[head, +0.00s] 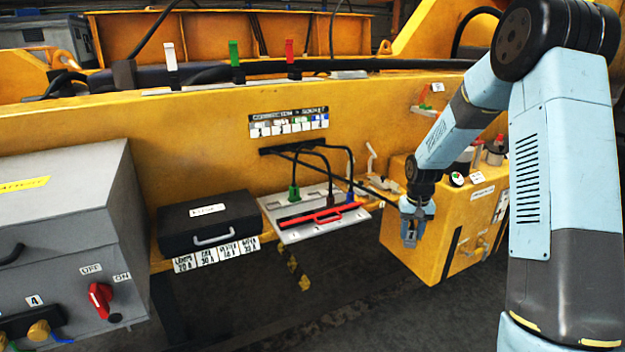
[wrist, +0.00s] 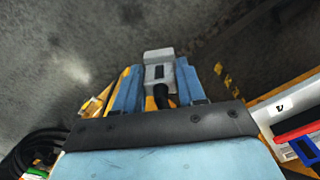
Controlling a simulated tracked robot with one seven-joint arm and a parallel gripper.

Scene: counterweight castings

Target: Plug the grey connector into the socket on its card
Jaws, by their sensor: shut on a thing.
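My gripper (head: 411,232) hangs in front of the yellow cabinet, right of the socket panel and apart from it. In the wrist view its blue fingers (wrist: 160,82) are shut on the grey connector (wrist: 158,62), which has a dark cable behind it. The pale socket panel (head: 284,234) carries a red bar (head: 318,217) across its front. A green connector (head: 294,193) and a blue connector (head: 350,198) stand at it on black cables. A chart card (head: 289,123) hangs on the yellow beam above; its small print is unreadable. The grey connector's matching socket cannot be made out.
A black case (head: 207,222) sits left of the panel above several label cards (head: 217,254). A grey switch box (head: 60,225) with a red knob (head: 101,299) stands at far left. The yellow cabinet (head: 430,235) is close behind my gripper. Loose cables cross behind the panel.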

